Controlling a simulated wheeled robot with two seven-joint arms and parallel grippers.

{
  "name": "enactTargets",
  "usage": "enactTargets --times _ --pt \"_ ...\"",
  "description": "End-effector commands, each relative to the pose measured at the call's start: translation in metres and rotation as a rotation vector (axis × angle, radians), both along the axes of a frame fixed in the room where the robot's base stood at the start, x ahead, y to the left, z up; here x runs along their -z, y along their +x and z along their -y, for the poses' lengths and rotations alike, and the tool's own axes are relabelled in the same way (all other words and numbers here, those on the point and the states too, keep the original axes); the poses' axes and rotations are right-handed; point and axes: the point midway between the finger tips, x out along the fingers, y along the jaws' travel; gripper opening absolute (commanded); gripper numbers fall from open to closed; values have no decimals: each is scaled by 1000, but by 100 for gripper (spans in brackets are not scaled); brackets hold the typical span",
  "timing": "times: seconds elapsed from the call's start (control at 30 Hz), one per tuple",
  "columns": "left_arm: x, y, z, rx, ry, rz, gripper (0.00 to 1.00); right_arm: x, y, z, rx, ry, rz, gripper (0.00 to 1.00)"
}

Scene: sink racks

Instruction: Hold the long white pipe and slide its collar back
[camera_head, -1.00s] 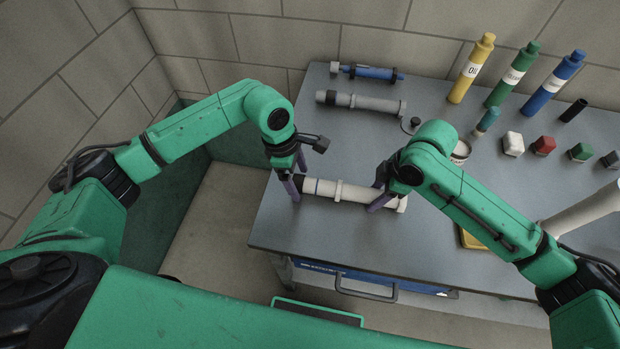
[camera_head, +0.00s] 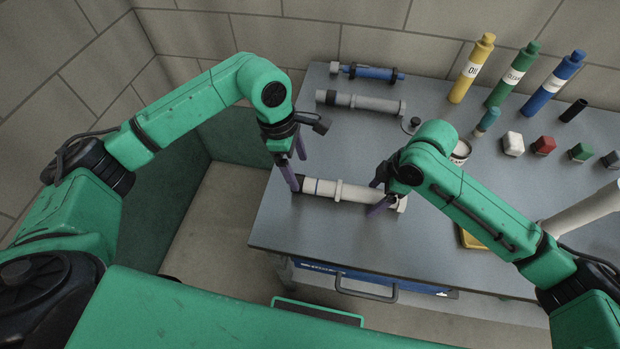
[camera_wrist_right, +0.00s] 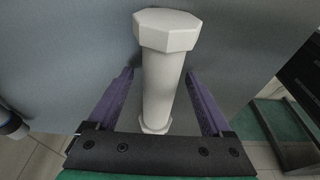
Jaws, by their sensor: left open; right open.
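The long white pipe (camera_head: 355,193) lies on the grey bench near its front left edge. It has a dark left end, a white raised collar (camera_head: 339,190) partway along and a wide faceted right end, which also shows in the right wrist view (camera_wrist_right: 168,30). My left gripper (camera_head: 298,164) is open at the pipe's left end; I cannot tell whether it touches. My right gripper (camera_head: 377,194) is open near the right end. In the right wrist view the pipe (camera_wrist_right: 160,85) runs between its two purple fingers (camera_wrist_right: 158,100), with visible gaps on both sides.
A grey pipe (camera_head: 365,103) and a blue tube (camera_head: 375,73) lie behind. Yellow (camera_head: 470,70), green (camera_head: 512,75) and blue (camera_head: 553,85) bottles stand at the back right. Small colored blocks and a can (camera_head: 460,152) are on the right. A drawer handle (camera_head: 366,293) projects at the front.

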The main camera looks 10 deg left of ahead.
Motion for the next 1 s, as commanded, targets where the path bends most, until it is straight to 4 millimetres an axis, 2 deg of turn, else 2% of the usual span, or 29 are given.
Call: enactTargets --times 0.17,0.5,0.6,0.7,1.0 --pt "0 0 0 0 0 0 89 -12 1 4 2 -1 3 84" --pt "0 0 0 0 0 0 89 -96 1 25 1 -1 4 84" --pt "0 0 0 0 0 0 89 -110 1 28 0 -1 2 84" --pt "0 0 0 0 0 0 89 -116 0 30 -1 0 1 84" --pt "0 0 0 0 0 0 89 -116 0 30 0 0 0 84"
